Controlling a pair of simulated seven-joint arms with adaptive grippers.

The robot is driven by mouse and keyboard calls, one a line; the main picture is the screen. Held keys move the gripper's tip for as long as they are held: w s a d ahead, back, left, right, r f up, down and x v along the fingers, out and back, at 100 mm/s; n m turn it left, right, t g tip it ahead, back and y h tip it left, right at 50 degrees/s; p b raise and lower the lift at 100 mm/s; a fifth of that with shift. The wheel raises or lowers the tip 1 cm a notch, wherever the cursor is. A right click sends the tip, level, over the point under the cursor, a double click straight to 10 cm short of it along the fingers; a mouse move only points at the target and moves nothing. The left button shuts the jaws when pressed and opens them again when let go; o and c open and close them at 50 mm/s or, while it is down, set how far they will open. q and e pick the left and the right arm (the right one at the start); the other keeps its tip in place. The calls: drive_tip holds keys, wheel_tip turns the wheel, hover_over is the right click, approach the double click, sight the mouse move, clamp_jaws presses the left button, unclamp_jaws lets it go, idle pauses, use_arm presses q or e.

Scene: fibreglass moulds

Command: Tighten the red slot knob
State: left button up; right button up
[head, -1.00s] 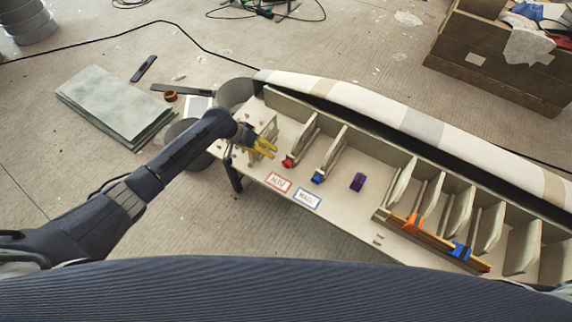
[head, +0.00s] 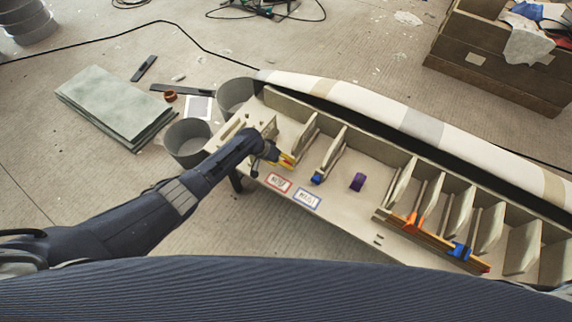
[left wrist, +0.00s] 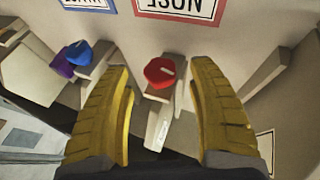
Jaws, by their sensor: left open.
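The red slot knob (left wrist: 160,72) sits at the end of a pale slotted rib and shows in the left wrist view between and just beyond my yellow fingertips. In the head view my left gripper (head: 287,160) is over the red knob, which is mostly hidden there. In the left wrist view my left gripper (left wrist: 160,100) is open, with one finger on each side of the knob, and I see no contact. A blue knob (head: 317,179) is on the neighbouring slot; it also shows in the left wrist view (left wrist: 78,53). My right gripper is not in view.
A red-bordered label (head: 278,182) and a blue-bordered label (head: 307,198) lie on the mould's front face. A purple piece (head: 357,182) stands to the right. Farther right are an orange clamp (head: 413,222) and a blue clamp (head: 460,250). Pale ribs (head: 304,133) rise close to my fingers.

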use_arm(q)
drive_tip(key=shift+x, duration=1.3)
drive_tip(key=shift+w, duration=0.1)
clamp_jaws()
